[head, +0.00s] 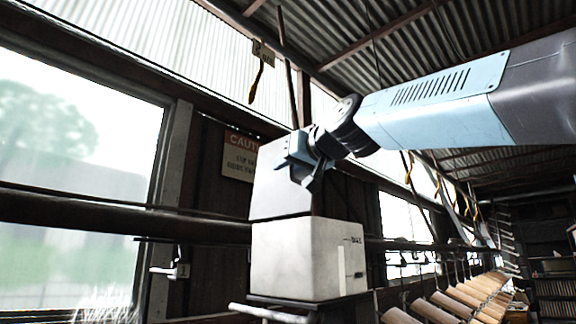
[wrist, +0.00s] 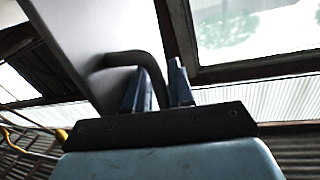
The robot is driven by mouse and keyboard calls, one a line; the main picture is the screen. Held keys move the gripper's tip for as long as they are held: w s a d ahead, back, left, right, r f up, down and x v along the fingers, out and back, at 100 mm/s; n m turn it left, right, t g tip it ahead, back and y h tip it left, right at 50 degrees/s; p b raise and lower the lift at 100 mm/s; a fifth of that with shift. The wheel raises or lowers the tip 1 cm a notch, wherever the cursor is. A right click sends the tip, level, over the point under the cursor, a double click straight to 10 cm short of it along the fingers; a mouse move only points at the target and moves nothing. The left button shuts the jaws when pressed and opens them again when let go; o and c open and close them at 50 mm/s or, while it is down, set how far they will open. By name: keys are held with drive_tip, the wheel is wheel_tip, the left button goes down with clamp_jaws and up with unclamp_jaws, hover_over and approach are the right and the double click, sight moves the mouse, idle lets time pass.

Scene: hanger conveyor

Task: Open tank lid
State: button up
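The tank (head: 300,262) is a pale grey box in the middle of the head view. Its lid (head: 280,195) stands raised above the tank's top as a flat grey panel. The lid also shows in the wrist view (wrist: 90,35) as a pale panel with a dark bent handle (wrist: 135,58). My gripper (head: 302,168) is at the raised lid's upper part. In the wrist view my gripper's two blue fingers (wrist: 160,85) sit on either side of the handle and look closed on it. The tank's inside is hidden.
A caution sign (head: 239,157) hangs on the wall behind the tank. A dark horizontal pipe (head: 120,222) runs along the windows. Several wooden rollers (head: 462,298) line the lower right. A small tap-like fitting (head: 177,270) is left of the tank.

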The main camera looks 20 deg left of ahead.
drive_tip(key=v, duration=1.4)
drive_tip(key=shift+w, duration=0.1)
idle(0.3)
drive_tip(key=w+d+f+m+h, duration=0.35)
drive_tip(key=d+f, duration=0.55)
drive_tip(key=f, duration=0.4)
drive_tip(key=w+d+f+m+h, duration=0.2)
drive_tip(key=d+f+h, duration=0.3)
drive_tip(key=d+f, duration=0.65)
drive_tip(key=s+d+f+m+g+h, duration=0.1)
drive_tip(key=s+d+f+h, duration=0.1)
drive_tip(key=d+f, duration=0.3)
drive_tip(key=s+d+f+m+g+h, duration=0.1)
drive_tip(key=s+d+f, duration=0.4)
drive_tip(key=f, duration=0.7)
drive_tip(key=s+d+f+m+g+h, duration=0.1)
drive_tip(key=s+d+f+m+h, duration=0.1)
drive_tip(key=d+f, duration=0.5)
wheel_tip(320, 180, down, 2)
drive_tip(key=shift+s+f+m+g+h, duration=0.15)
drive_tip(key=shift+s+m+g+h, duration=0.2)
drive_tip(key=shift+s+h, duration=0.5)
